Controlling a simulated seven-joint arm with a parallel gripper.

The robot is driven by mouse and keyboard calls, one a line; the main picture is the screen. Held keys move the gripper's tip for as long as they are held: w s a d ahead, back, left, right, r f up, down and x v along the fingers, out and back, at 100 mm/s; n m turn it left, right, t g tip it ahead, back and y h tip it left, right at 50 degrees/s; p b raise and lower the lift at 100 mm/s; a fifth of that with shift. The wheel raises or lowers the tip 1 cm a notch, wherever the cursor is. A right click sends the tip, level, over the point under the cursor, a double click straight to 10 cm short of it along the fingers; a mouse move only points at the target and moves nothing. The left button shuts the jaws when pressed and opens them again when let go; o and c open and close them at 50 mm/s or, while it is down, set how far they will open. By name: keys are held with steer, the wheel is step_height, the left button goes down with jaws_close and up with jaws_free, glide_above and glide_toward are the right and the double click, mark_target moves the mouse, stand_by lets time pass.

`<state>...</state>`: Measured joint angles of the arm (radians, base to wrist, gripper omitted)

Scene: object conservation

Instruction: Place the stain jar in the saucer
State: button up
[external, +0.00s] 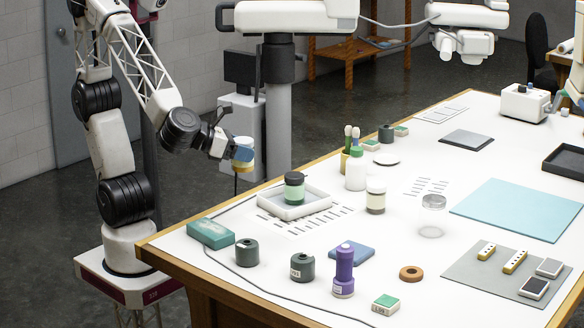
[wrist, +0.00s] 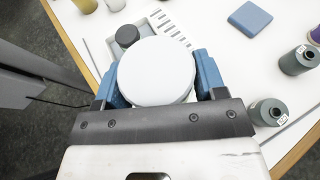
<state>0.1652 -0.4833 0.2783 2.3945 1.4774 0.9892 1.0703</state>
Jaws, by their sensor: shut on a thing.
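My gripper (external: 228,147) is shut on a jar (external: 244,163) with a white lid and a yellowish lower band. A flat white round disc (external: 387,158) lies further back. I cannot tell for certain which of the two is the saucer.
A teal box (external: 210,234), grey bottles (external: 247,253) and a purple bottle (external: 344,268) stand at the front. A white squeeze bottle (external: 356,172), a white-lidded jar (external: 376,197) and a clear glass jar (external: 432,217) stand behind. A cable runs along the near table edge.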

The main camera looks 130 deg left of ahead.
steer(key=w+a+r+n+g+y, duration=0.1)
steer(key=w+a+n+g, duration=0.25)
steer(key=a, duration=0.75)
steer(key=w+a+r+n+g+y, duration=0.1)
steer(key=w+a+n+g, duration=0.3)
steer(key=a, duration=0.7)
steer(key=w+a+r+n+g, duration=0.15)
steer(key=w+a, duration=0.35)
steer(key=a, duration=0.6)
steer(key=s+a+f+n+g+h, duration=0.1)
steer(key=s+a+n+g, duration=0.15)
steer(key=a, duration=0.75)
steer(key=s+a+f+n+g, duration=0.1)
steer(key=s+a+f+g, duration=0.15)
steer(key=a, duration=0.85)
steer(key=s+a+f+n+g+h, duration=0.1)
steer(key=s+a, duration=0.2)
steer(key=a, duration=0.7)
steer(key=f, duration=0.4)
steer(key=shift+s+a+f, duration=0.1)
steer(key=shift+a+f, duration=0.15)
steer(key=shift+f, duration=0.1)
steer(key=shift+f, duration=0.1)
steer(key=shift+f, duration=2.4)
